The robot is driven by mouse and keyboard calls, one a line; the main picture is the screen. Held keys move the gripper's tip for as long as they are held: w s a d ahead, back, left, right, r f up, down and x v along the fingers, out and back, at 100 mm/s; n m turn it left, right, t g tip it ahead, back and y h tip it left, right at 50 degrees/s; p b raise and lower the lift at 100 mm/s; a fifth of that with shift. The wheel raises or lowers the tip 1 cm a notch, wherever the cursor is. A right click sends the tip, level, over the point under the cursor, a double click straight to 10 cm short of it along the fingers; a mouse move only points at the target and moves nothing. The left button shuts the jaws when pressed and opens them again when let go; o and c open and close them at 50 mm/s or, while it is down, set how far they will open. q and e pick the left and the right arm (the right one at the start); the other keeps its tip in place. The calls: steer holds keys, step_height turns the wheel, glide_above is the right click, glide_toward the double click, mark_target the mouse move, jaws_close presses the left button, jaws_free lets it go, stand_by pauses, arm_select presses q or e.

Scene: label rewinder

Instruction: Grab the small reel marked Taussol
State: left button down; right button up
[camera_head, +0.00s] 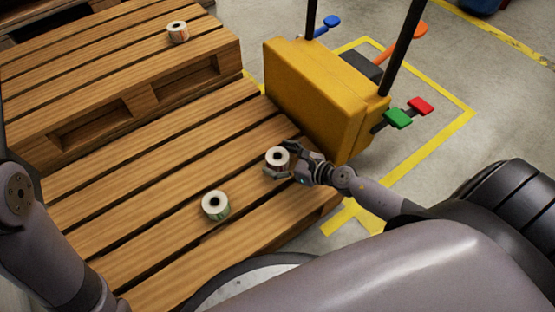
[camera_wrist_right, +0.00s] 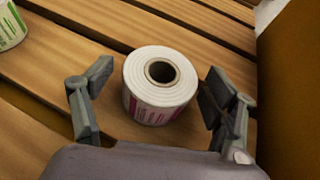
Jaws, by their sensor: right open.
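A small white label reel (camera_head: 277,158) with pinkish-red print stands upright on the wooden pallet. My right gripper (camera_head: 281,160) is open, with its fingers on either side of this reel. In the right wrist view the reel (camera_wrist_right: 160,85) sits between the spread fingers (camera_wrist_right: 157,108), with a visible gap on each side. A second reel (camera_head: 215,205), with green print, stands on the same pallet to the lower left; its edge shows in the right wrist view (camera_wrist_right: 9,25). A third reel (camera_head: 177,32) stands on the farther, higher pallet. The name on each reel is too small to read. My left gripper is out of view.
A yellow machine (camera_head: 325,95) with dark posts and green, red, blue and orange levers stands just beyond the right gripper. The near wooden pallet (camera_head: 150,160) has bare slats around the reels. Yellow lines mark the grey floor (camera_head: 460,70).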

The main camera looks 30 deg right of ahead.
steer(key=shift+w+a+f, duration=0.15)
steer(key=shift+w, duration=0.15)
steer(key=shift+c, duration=0.3)
steer(key=c, duration=1.3)
